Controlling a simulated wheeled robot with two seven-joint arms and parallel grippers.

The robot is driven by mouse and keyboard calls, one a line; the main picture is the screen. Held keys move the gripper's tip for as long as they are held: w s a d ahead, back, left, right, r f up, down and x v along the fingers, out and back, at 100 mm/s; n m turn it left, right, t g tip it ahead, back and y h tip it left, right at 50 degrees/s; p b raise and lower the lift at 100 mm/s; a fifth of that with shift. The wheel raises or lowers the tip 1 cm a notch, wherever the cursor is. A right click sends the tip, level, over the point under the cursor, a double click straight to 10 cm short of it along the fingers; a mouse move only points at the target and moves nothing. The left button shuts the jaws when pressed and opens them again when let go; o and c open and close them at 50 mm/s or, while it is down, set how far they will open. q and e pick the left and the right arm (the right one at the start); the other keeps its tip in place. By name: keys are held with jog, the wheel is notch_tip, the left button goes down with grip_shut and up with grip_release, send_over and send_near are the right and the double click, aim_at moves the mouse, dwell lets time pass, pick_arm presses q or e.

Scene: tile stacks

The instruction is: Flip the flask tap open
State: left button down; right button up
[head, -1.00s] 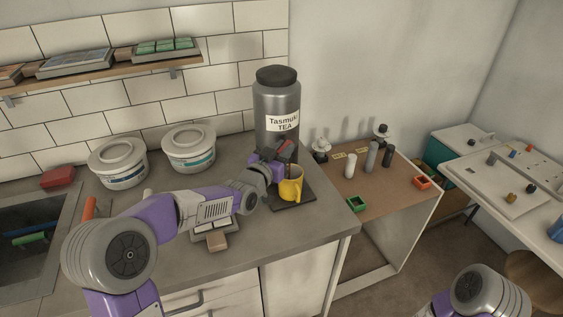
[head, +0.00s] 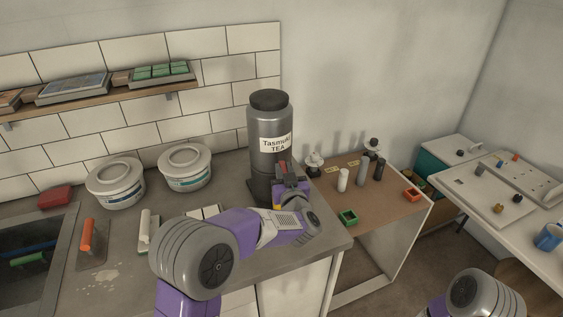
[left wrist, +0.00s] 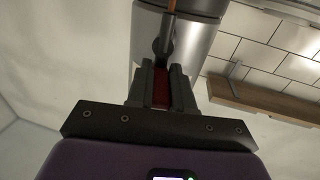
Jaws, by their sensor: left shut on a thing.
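The flask (head: 268,115) is a tall grey cylinder with a dark lid and a label reading "Tasmuki TEA", upright on the counter. My left gripper (head: 288,172) is at the front of its lower part. In the left wrist view my left gripper (left wrist: 162,80) is shut on the red tap lever (left wrist: 161,90), with the flask (left wrist: 200,35) just beyond. A thin brown-orange strip runs above the dark tap part there; I cannot tell what it is. The yellow mug below the tap is mostly hidden by my left arm. My right gripper is out of view.
Two white lidded tubs (head: 115,185) (head: 185,168) stand left of the flask. The sink (head: 62,245) is at the far left. A lower brown table (head: 370,205) with small bottles and a green box (head: 348,217) is at the right.

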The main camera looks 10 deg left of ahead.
pick_arm(q)
jog(key=shift+w+d+r+n+g+y+p, duration=0.15)
jog(key=shift+n+g+y+p, duration=0.25)
jog(key=shift+n+y+p, duration=0.3)
jog(key=shift+d+f+n+g+y+p, duration=0.15)
jog(key=shift+n+g+y+p, duration=0.3)
jog(key=shift+y, duration=0.35)
jog(key=shift+r, duration=0.1)
jog(key=c, duration=1.3)
grip_release()
jog(key=v, duration=0.7)
jog(key=shift+d, duration=0.15)
jog(key=shift+p, duration=0.3)
